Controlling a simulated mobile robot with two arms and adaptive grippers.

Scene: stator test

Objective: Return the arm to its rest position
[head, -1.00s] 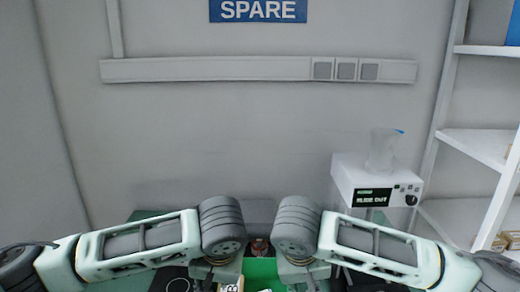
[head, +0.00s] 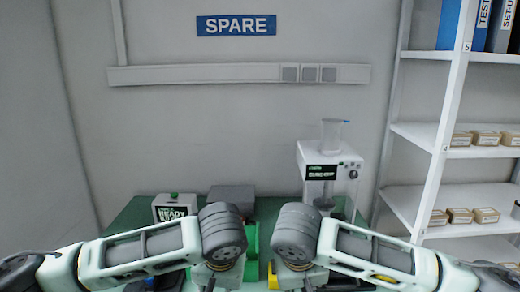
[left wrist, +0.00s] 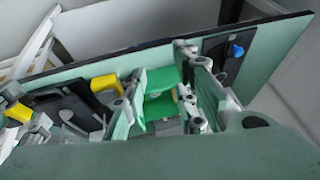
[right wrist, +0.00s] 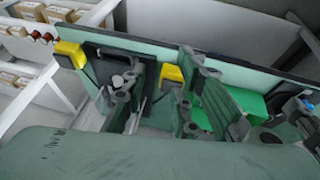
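Both my arms reach in from the sides of the head view, with their grey wrists side by side at the bottom middle, over the near part of the green table (head: 138,214). My left gripper (left wrist: 163,108) shows two fingers spread apart in the left wrist view, with green bins behind the gap and nothing clearly held. My right gripper (right wrist: 156,100) also has its fingers apart and looks empty in the right wrist view. In the head view the fingers are mostly hidden below the wrists.
A box reading READY (head: 175,208) and a grey box (head: 232,196) stand at the table's back. A white machine with a display (head: 330,172) stands at the back right. Green bins (head: 252,240) lie between my wrists. A white shelf (head: 433,190) with small boxes is at right.

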